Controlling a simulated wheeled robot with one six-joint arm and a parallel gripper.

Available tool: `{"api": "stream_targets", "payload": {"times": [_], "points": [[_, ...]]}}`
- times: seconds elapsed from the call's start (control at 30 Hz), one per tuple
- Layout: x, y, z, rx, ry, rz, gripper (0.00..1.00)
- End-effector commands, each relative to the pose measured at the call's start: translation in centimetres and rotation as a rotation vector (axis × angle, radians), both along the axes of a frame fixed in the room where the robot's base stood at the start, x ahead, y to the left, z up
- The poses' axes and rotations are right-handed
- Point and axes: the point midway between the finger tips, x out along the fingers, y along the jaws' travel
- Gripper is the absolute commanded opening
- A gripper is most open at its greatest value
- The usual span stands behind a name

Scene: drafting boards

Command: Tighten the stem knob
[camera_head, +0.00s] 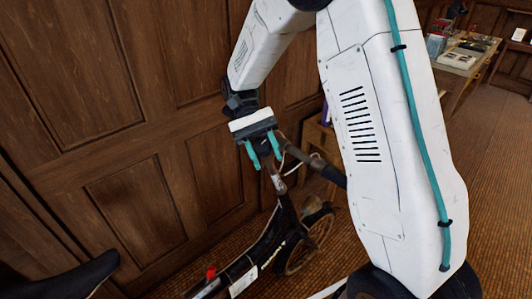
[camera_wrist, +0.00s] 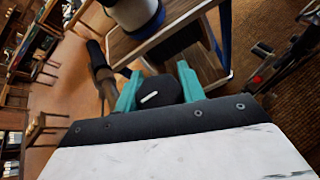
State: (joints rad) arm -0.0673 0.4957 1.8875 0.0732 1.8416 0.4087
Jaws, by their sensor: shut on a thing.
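A black folding bike (camera_head: 262,248) stands by the panelled wall in the head view, its stem rising to a handlebar under my gripper. My gripper (camera_head: 263,158) points down at the top of the stem, with its teal fingers on either side. In the wrist view the stem knob (camera_wrist: 168,88), dark and rounded with a short white mark, sits between the fingers of my gripper (camera_wrist: 158,84). The gripper is shut on it. The knob's lower part is hidden, and in the head view the fingers and wrist mostly cover it.
A handlebar grip (camera_head: 333,175) sticks out to the right, close to my arm. The bike's dark saddle (camera_head: 70,278) is at lower left. The wooden panelled wall (camera_head: 110,130) is close behind. A table with books (camera_head: 458,58) stands far right; carpet lies open before it.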

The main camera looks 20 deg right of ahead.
Motion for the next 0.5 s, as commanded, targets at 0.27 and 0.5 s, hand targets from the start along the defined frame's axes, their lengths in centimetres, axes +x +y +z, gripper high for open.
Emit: {"api": "stream_targets", "payload": {"times": [0.27, 0.5], "points": [[0.09, 0.00, 0.12, 0.001, -0.008, -0.015, 0.17], [0.09, 0.00, 0.11, 0.001, -0.008, -0.014, 0.45]]}}
